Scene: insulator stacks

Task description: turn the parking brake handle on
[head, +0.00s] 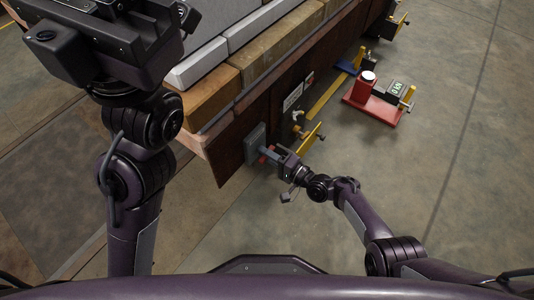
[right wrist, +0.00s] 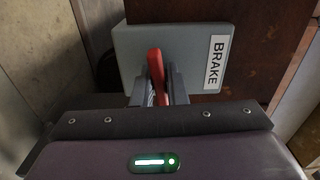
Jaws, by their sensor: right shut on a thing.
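The red brake handle (right wrist: 155,62) stands nearly upright in the right wrist view, in front of a grey box (right wrist: 196,48) with a white "BRAKE" label (right wrist: 216,62). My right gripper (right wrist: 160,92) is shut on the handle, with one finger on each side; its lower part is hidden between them. In the head view the grey box (head: 255,139) is on the dark side of the cart, and my right gripper (head: 274,156) reaches it from the right. My left gripper (head: 105,40) is raised at the upper left, away from the handle; its fingertips are not clear.
The cart carries long wooden (head: 208,93) and pale beams (head: 200,65). A yellow bar (head: 313,137) sticks out just beyond the right gripper. A red stand (head: 374,106) with a small device is on the floor farther right. The grey floor at right is mostly clear.

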